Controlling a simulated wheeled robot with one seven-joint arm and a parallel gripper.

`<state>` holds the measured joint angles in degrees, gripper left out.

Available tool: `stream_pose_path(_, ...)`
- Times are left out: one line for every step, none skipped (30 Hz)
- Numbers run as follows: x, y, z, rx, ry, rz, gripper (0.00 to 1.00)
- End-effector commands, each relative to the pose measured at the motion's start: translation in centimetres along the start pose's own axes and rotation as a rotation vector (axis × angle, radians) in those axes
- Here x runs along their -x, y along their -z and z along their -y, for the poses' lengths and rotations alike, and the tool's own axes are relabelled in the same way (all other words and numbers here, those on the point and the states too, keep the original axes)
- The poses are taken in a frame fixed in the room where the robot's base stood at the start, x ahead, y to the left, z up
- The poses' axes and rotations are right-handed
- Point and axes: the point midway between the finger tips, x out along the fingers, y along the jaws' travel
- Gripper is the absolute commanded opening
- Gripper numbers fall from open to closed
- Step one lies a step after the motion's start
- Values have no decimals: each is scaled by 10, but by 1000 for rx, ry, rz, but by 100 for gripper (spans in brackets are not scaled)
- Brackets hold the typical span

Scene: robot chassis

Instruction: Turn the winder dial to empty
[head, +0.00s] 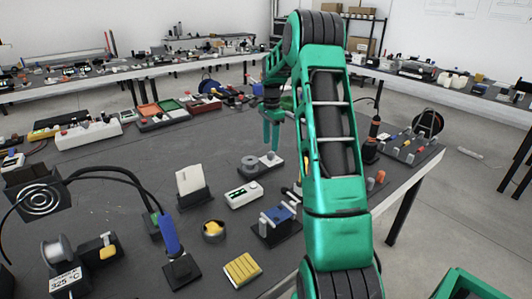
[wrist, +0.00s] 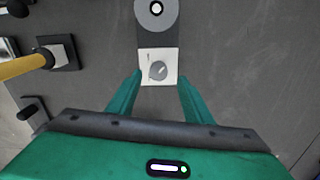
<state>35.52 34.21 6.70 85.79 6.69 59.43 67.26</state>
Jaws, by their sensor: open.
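The winder is a dark base with a grey round disc (wrist: 146,17) at one end and a white plate (wrist: 146,81) at the other. A small grey dial (wrist: 157,70) sits on the plate; its labels are too small to read. In the head view the winder's disc (head: 249,162) shows on the bench, with the dial (head: 271,156) beside it. My gripper (head: 271,146) points down above the dial end. In the wrist view my gripper (wrist: 159,75) is open and empty, with one green finger on each side of the white plate, apart from the dial.
A white box with a display (head: 243,194) and a card in a stand (head: 191,181) are near the winder. A blue-topped fixture (head: 277,218) stands in front. In the wrist view a yellow-handled tool (wrist: 25,66) lies left; the bench right of the winder is clear.

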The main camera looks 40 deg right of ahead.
Motion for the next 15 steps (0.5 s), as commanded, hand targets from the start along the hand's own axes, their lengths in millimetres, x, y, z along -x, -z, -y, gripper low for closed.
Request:
stream_pose_path(-10,2,-1,-2,-3,1,46)
stream_pose_path(-14,2,-1,-3,-3,0,46)
stream_pose_path(-20,3,-1,-4,-1,0,46)
stream_pose_path(-24,4,-1,-4,-1,0,46)
stream_pose_path(-28,4,-1,-4,-2,0,46)
stream_pose_path(-33,4,-2,-4,-2,0,46)
stream_pose_path(-36,4,-1,-4,-1,0,46)
stream_pose_path(-38,4,-1,-4,-1,0,46)
stream_pose_path(-40,4,-1,-4,0,0,46)
stream_pose_path(-42,4,-1,-4,0,0,46)
stream_pose_path(-43,4,-1,-4,0,0,46)
stream_pose_path(-45,4,-1,-4,0,0,46)
stream_pose_path(-45,4,-1,-4,1,0,46)
stream_pose_path(-46,4,-1,-3,1,-1,46)
stream_pose_path(-46,4,-1,-3,1,-1,46)
